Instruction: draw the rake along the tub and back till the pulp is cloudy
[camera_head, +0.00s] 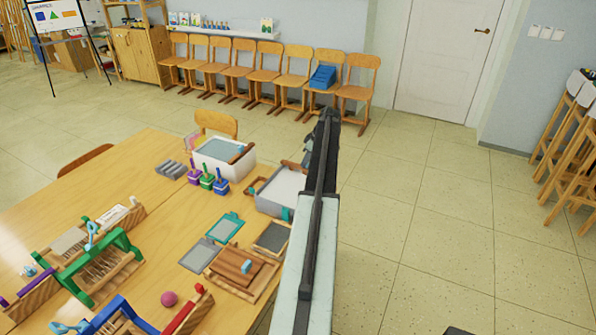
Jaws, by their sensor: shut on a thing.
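My arm reaches away over the right edge of the table, and my dark gripper (309,150) is at its far end, just beyond the grey tub. It is shut on what looks like the brown wooden rake (293,165), at the far rim of that tub; the jaws are small and partly hidden by my arm. The grey tub (272,208) holds a pale, whitish surface, and my arm covers its right side. A white tub (218,171) with grey-blue contents stands farther left, with a brown wooden bar (243,153) across its right side.
The wooden table (150,205) carries blocks with purple, green and blue handles (206,181), framed screens (225,226), wooden boards (240,272), a green-framed loom (100,265) and a pink ball (169,298). A chair (216,123) stands behind it.

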